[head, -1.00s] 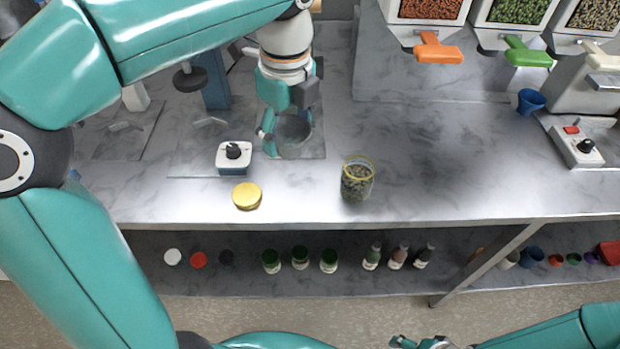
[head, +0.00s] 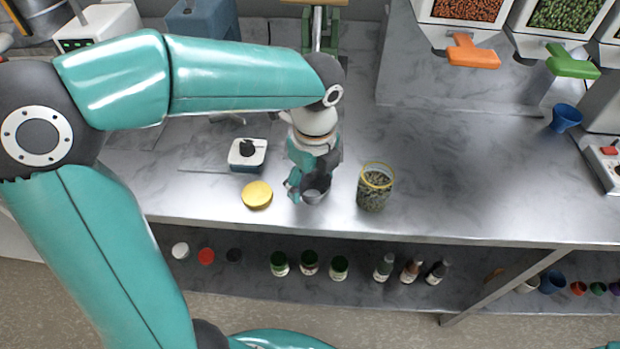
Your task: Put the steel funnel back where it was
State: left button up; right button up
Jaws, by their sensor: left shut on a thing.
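The steel funnel (head: 316,191) is a small grey metal piece at the end of my left gripper (head: 304,186). The gripper is shut on it and hides part of it. It is over the front part of the steel counter, between the yellow lid (head: 257,195) and the open glass jar (head: 374,190). The jar has a yellow rim and holds greenish-grey contents. I cannot tell whether the funnel touches the counter. My right gripper is not in view.
A white-and-blue box with a black knob (head: 247,154) stands behind the lid. Dispensers with an orange handle (head: 472,52) and a green handle (head: 572,62) are at the back right. A blue cup (head: 565,118) stands near them. Bottles and caps line the lower shelf.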

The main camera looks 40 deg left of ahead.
aim_at(312, 182)
pick_arm(q)
jog(key=o, duration=1.3)
jog(key=shift+f, duration=0.1)
jog(key=r, duration=0.4)
jog(key=r+p, duration=0.1)
jog(key=r, duration=0.7)
jog(key=shift+s+d+r+p, duration=0.15)
jog(key=shift+d+p, duration=0.15)
jog(key=shift+p, duration=0.05)
